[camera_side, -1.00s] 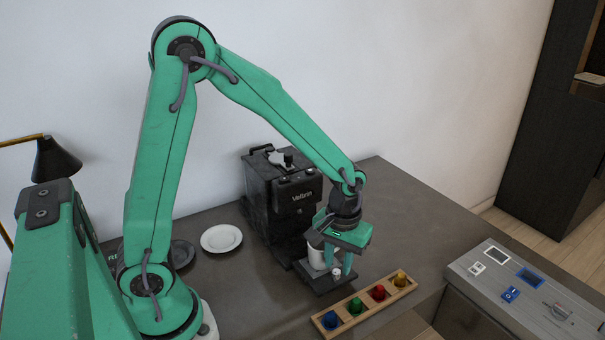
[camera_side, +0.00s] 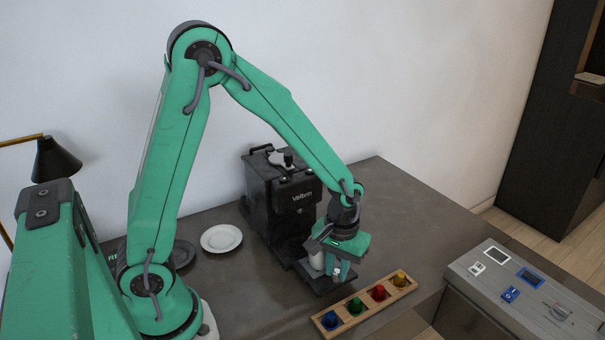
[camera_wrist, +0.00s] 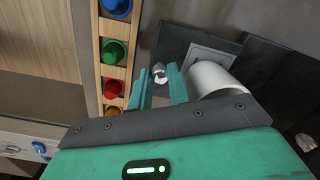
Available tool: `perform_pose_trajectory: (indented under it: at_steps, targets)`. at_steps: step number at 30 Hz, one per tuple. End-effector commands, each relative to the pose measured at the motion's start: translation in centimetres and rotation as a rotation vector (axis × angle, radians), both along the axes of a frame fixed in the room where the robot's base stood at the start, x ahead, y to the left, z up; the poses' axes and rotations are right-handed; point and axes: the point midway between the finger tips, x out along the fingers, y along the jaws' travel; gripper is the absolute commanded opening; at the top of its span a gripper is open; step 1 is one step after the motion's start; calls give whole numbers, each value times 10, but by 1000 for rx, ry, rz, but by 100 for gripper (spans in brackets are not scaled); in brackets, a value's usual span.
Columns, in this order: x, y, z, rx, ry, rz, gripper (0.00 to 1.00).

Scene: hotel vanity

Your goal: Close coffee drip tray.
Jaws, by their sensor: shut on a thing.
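The black coffee machine (camera_side: 284,197) stands on the counter with its dark drip tray (camera_side: 318,285) pulled out at the front. The tray also shows in the wrist view (camera_wrist: 172,42). A white cup (camera_side: 316,261) stands at the tray, close beside my gripper; it shows in the wrist view (camera_wrist: 212,80). A small pale knob (camera_wrist: 160,76) at the tray's front lies between my fingertips. My gripper (camera_side: 340,271) points down over the tray front, its fingers shut on the knob. The fingers (camera_wrist: 160,84) partly hide the knob and tray.
A wooden rack (camera_side: 364,302) with several coloured capsules lies just in front of the tray, close to my gripper. A white plate (camera_side: 221,238) lies left of the machine. A grey panel box (camera_side: 525,290) stands at the right.

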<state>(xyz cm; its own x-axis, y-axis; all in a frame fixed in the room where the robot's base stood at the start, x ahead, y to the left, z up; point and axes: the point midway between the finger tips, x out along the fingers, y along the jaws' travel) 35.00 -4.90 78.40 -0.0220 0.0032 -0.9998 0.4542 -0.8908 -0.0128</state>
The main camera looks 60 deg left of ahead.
Motion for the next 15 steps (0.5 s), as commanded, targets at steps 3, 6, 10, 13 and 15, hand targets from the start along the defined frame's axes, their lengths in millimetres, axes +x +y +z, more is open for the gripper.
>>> perform_pose_trajectory:
  at_steps: [3,6,10,13,15]
  targets:
    - [1,7,0,-1,-3,0,0]
    - [2,17,1,-1,-4,3,0]
    - [2,33,1,-2,-7,3,0]
    - [2,41,1,-2,-9,2,0]
    - [2,44,1,-3,-9,1,0]
